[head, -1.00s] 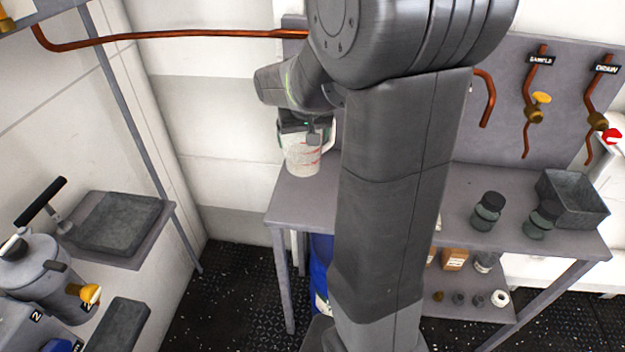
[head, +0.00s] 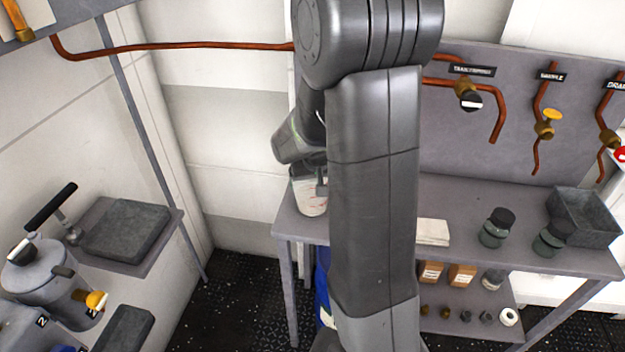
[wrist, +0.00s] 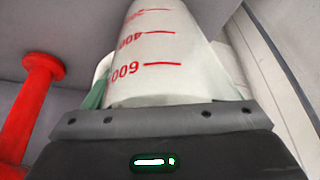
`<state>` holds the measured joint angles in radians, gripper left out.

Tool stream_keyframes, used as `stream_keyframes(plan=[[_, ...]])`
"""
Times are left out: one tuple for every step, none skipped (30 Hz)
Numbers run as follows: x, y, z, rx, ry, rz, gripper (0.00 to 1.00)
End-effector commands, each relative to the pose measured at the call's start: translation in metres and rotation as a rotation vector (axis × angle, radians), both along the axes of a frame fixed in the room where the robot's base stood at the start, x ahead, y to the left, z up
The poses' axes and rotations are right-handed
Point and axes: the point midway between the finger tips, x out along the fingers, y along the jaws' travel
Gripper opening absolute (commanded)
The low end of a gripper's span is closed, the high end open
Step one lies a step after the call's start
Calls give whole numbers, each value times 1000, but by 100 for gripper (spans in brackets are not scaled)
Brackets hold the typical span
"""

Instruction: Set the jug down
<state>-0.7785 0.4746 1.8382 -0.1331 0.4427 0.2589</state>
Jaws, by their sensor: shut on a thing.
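The jug (head: 311,196) is a white measuring jug with red marks. In the head view it shows at the left end of the grey workbench (head: 455,200), partly covered by my arm. I cannot tell whether its base touches the bench top. In the wrist view the jug (wrist: 155,45) fills the middle, with red numbers such as 600 on its side. My gripper (wrist: 155,112) is shut on the jug. In the head view the gripper (head: 314,172) is mostly hidden by my arm.
Two dark-capped jars (head: 496,228) and (head: 551,237), a white flat block (head: 433,232) and an open grey bin (head: 583,217) stand on the bench. Copper pipes with valves (head: 548,124) line the panel behind. A red flanged post (wrist: 30,100) shows in the wrist view.

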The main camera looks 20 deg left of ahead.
Motion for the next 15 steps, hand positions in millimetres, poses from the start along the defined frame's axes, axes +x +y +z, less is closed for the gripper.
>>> stream_keyframes(plan=[[0,0,1,1,-1,0,50],[0,0,0,1,-1,0,50],[0,0,-1,1,-1,0,50],[0,0,-2,1,-1,0,50],[0,0,-3,1,-1,0,50],[0,0,-4,0,0,0,84],[0,0,-3,0,0,0,89],[0,0,-3,0,0,0,95],[0,0,-3,0,0,0,100],[0,0,-3,0,0,0,100],[0,0,-2,0,0,0,100],[0,0,-2,0,0,0,100],[0,0,-2,0,0,0,100],[0,0,-2,0,0,0,100],[0,0,-2,0,0,0,100]])
